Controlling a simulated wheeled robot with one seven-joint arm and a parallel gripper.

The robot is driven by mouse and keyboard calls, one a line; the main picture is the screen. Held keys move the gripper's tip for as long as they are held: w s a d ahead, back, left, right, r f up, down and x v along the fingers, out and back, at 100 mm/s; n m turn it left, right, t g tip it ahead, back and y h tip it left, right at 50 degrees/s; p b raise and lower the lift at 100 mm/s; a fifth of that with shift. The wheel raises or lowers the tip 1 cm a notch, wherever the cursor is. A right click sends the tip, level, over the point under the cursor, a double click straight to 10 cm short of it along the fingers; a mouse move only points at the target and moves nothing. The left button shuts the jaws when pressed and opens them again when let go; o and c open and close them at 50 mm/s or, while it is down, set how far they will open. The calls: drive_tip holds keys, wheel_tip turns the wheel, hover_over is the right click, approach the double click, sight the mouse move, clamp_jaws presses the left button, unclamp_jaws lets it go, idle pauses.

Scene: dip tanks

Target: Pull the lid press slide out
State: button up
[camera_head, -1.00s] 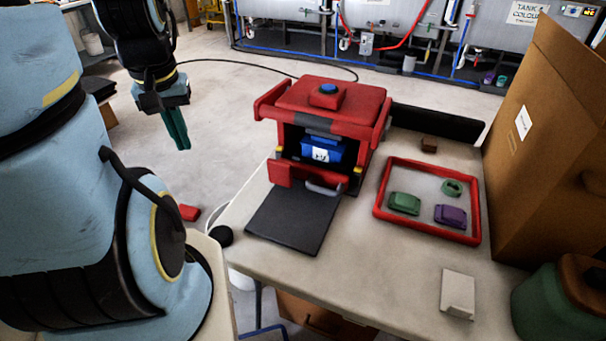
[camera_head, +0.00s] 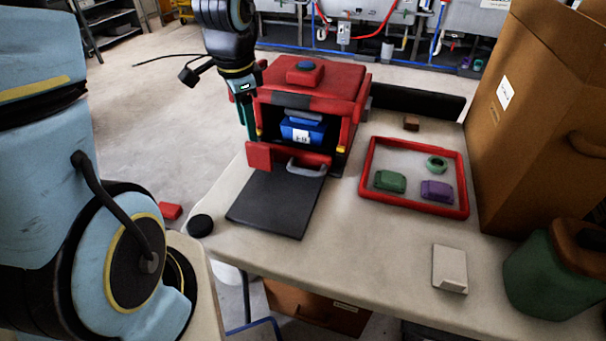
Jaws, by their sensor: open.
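The lid press (camera_head: 330,88) is a red box with a blue button on top, standing on the table's left part. Its front is open, and a blue block with a white label (camera_head: 301,133) sits inside. The slide (camera_head: 262,155) shows as a red front plate with a grey handle (camera_head: 306,169), low at the front opening. My gripper (camera_head: 247,125) points down at the press's front left corner, its green fingers above the slide's left end. It holds nothing that I can see. I cannot tell whether it touches the press.
A black mat (camera_head: 270,205) lies before the press. A red-rimmed tray (camera_head: 365,172) at right holds green and purple pieces. A large brown box (camera_head: 535,125), a green container (camera_head: 550,285) and a white block (camera_head: 450,268) stand further right. A black knob (camera_head: 200,226) sits at the table's left edge.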

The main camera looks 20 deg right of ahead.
sight(305, 170)
drive_tip(key=s+d+f+m+b, duration=0.1)
drive_tip(key=s+d+f+m, duration=0.1)
drive_tip(key=d+m, duration=0.25)
drive_tip(key=s+d+f+m+b, duration=0.1)
drive_tip(key=s+d+f+m, duration=0.1)
drive_tip(key=d+m, duration=0.3)
drive_tip(key=shift+n+h, duration=0.3)
drive_tip(key=shift+n, duration=0.05)
drive_tip(key=f, duration=0.3)
drive_tip(key=w+d+f, duration=0.1)
drive_tip(key=f, duration=0.3)
drive_tip(key=w+d+f, duration=0.1)
drive_tip(key=f, duration=0.2)
drive_tip(key=shift+d+f+p, duration=0.2)
drive_tip(key=shift+f+p, duration=0.1)
clamp_jaws()
